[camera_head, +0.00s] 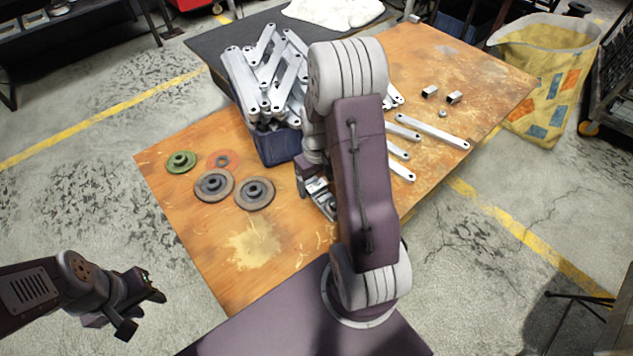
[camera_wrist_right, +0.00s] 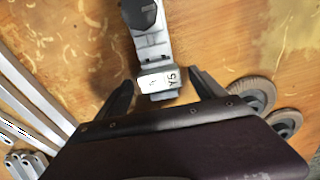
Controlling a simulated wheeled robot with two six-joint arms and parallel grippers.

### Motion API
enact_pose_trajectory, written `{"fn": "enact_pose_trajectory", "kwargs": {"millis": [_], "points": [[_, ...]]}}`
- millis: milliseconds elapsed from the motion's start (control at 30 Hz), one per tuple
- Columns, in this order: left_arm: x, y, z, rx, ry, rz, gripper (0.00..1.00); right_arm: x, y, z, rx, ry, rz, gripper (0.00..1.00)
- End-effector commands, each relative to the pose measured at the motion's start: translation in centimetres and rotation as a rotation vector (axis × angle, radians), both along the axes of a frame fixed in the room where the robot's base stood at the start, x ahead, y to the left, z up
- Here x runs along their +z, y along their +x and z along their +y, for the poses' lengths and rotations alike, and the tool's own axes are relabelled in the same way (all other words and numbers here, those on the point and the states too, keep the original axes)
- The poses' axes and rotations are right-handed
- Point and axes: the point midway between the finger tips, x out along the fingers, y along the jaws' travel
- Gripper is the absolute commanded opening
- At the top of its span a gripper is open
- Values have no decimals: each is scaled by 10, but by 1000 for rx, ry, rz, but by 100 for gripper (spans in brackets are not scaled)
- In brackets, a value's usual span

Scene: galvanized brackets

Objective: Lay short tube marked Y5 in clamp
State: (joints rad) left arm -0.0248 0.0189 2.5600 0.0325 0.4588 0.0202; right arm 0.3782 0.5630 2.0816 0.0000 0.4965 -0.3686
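A short grey metal tube (camera_wrist_right: 158,84) with a mark that reads like Y5 lies at the near end of the metal clamp (camera_wrist_right: 150,45) in the right wrist view. It appears to rest in the clamp's jaw, though its depth is hard to tell. The clamp has a dark round knob. My right gripper (camera_wrist_right: 160,79) is open, its fingers apart on either side of the tube with visible gaps. In the head view the clamp (camera_head: 323,197) is partly hidden by my right arm. My left gripper (camera_head: 143,312) is open and empty, off the table at lower left.
Two short tubes (camera_head: 430,91) (camera_head: 454,97) and several long brackets (camera_head: 432,132) lie right on the wooden table (camera_head: 255,245). A dark bin (camera_head: 275,147) full of brackets stands behind the clamp. Round discs (camera_head: 214,185) lie left. A yellow bag (camera_head: 545,75) stands beyond the table.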

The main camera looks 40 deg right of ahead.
Motion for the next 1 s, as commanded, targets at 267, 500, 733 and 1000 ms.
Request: {"fn": "enact_pose_trajectory", "kwargs": {"millis": [267,500,733,1000], "points": [[19,0,0,0,0,0,36,28,1,0,0,-1,-2,79],[48,0,0,0,0,0,36,79,0,0,0,-1,-2,79],[53,0,0,0,0,0,36,92,0,0,0,0,-1,79],[52,0,0,0,0,0,36,90,0,0,0,0,0,79]]}}
